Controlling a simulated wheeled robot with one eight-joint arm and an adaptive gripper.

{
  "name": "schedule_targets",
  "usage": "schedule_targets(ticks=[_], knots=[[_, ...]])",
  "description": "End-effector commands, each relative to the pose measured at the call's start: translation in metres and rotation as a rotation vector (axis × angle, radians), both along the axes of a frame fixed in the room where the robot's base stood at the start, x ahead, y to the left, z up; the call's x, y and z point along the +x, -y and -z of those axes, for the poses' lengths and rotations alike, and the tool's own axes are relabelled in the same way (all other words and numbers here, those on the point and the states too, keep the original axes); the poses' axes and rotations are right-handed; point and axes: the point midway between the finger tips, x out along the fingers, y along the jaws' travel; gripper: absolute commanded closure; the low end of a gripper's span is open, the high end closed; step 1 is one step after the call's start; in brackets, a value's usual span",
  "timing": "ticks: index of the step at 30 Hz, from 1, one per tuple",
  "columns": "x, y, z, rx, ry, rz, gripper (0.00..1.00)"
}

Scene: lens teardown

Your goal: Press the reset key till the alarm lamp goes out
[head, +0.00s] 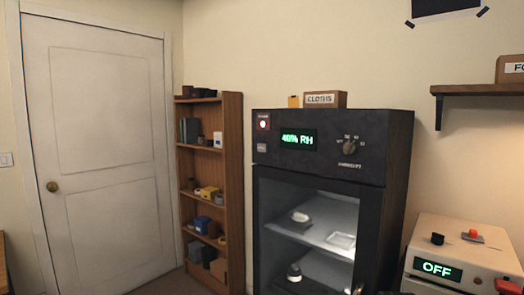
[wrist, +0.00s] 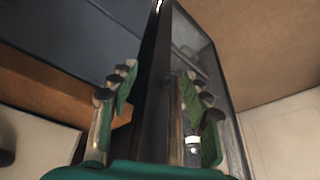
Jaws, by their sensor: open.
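The dark cabinet (head: 385,140) stands right of centre in the head view. Its alarm lamp (head: 263,123), at the panel's upper left, glows red with a pale centre. A small grey key (head: 262,148) sits just below the lamp; its label is too small to read. The green display (head: 298,139) beside them reads "40% RH". A dark cabinet edge and glass pane lie beyond the fingers. The lamp and key are not visible there.
A dial (head: 349,146) is on the panel's right. Boxes (head: 325,99) stand on the cabinet top. A bookshelf (head: 233,180) stands close on its left, and a pale unit reading "OFF" (head: 470,243) on its right. A wall shelf (head: 470,90) juts out above that unit.

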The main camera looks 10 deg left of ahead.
Motion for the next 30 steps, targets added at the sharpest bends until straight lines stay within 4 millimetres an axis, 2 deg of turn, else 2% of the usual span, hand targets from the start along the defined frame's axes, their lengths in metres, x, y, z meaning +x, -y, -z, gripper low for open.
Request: schedule_targets(ticks=[5, 15, 17, 30], knots=[[0.0000, 0.0000, 0.0000, 0.000, 0.000, 0.000, 0.52], [0.0000, 0.0000, 0.0000, 0.000, 0.000, 0.000, 0.94], [0.0000, 0.0000, 0.0000, 0.000, 0.000, 0.000, 1.00], [0.0000, 0.0000, 0.0000, 0.000, 0.000, 0.000, 1.00]])
